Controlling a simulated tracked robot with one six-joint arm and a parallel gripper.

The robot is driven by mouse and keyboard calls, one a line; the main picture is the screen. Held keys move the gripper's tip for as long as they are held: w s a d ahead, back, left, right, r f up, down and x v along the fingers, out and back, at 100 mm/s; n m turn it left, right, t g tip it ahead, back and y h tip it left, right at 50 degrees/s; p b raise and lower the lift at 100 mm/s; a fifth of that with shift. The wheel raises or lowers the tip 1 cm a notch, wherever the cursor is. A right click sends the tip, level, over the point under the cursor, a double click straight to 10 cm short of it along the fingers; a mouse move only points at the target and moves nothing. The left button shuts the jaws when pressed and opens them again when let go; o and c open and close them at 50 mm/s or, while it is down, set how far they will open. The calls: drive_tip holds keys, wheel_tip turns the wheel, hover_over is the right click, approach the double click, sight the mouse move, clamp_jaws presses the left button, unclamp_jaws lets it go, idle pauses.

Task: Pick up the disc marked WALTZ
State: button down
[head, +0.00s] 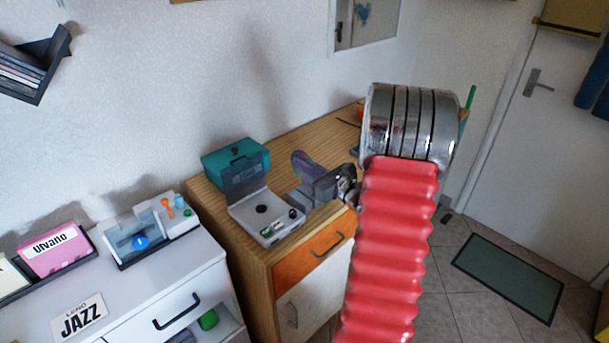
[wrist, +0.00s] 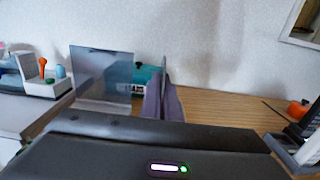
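My gripper (head: 318,184) is over the wooden cabinet at the end of my red arm. In the wrist view, its two purple-grey fingers (wrist: 164,102) stand close together with a thin grey disc-like plate (wrist: 163,68) upright between them, seen edge-on. In the head view a rounded purple-green shape (head: 303,160) shows at the fingertips; it looks like the same disc. No mark on it can be read. I see the word WALTZ nowhere.
A player with its lid raised (head: 266,221) and a teal box (head: 222,159) stand on the wooden cabinet (head: 309,139). On the white cabinet are a pink labelled case (head: 62,261), a clear-walled unit (head: 130,244) and a JAZZ sign (head: 80,317). Bare wood lies behind my gripper.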

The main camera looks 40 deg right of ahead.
drive_tip(key=shift+r, duration=1.45)
